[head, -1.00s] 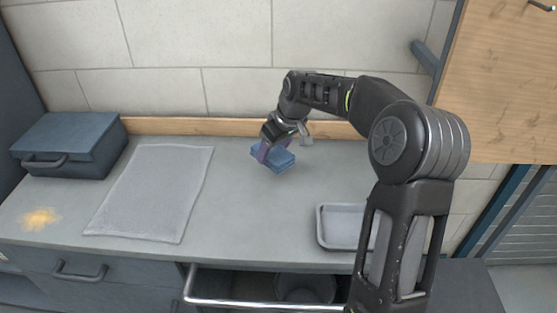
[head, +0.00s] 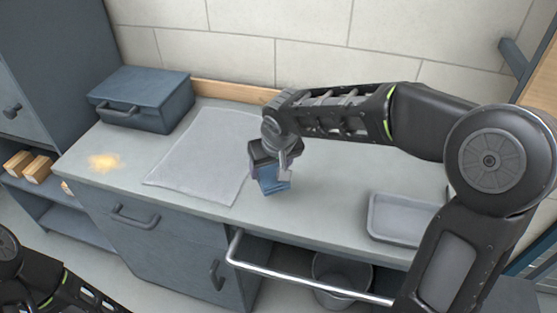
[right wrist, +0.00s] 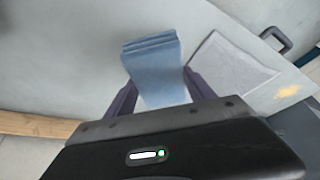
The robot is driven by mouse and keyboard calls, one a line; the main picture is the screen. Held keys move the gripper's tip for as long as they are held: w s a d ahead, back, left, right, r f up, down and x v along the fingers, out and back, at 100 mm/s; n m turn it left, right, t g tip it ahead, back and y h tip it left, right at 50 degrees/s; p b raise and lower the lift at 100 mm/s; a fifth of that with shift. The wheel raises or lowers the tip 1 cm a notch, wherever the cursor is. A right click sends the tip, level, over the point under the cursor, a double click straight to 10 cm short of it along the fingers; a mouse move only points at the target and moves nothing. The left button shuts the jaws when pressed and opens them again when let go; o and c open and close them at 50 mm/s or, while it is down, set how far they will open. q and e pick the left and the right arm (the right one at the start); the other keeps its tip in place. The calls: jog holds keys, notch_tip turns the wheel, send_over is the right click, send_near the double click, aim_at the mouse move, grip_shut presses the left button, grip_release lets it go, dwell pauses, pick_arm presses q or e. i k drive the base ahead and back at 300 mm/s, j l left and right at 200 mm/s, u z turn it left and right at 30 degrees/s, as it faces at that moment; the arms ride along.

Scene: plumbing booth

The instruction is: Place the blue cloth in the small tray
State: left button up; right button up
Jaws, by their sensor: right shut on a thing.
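The blue cloth (head: 276,185) is a folded pad, and it also shows in the right wrist view (right wrist: 153,62). My right gripper (head: 270,168) is shut on it from above, with its two fingers on either side of the cloth in the right wrist view (right wrist: 160,92). The cloth is over the counter, right of the grey mat; I cannot tell its exact height. The small tray (head: 400,238) is shallow and grey, at the right of the counter. No cloth shows in it, but my right arm hides its right end. My left gripper is out of view.
The grey mat (head: 205,155) lies flat on the counter (head: 330,210). A yellow-orange patch (head: 103,162) and a blue-grey box (head: 145,97) are at the left.

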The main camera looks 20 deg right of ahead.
aim_at(406, 226)
jog(key=k+l+u, duration=0.1)
jog(key=u, duration=0.5)
jog(key=k+l+u, duration=0.2)
jog(key=k+l, duration=0.15)
jog(key=k+l+u, duration=0.2)
jog(key=k, duration=0.4)
jog(key=k+l+u, duration=0.2)
jog(key=k, duration=0.3)
jog(key=k+l, duration=0.15)
jog(key=k, duration=0.2)
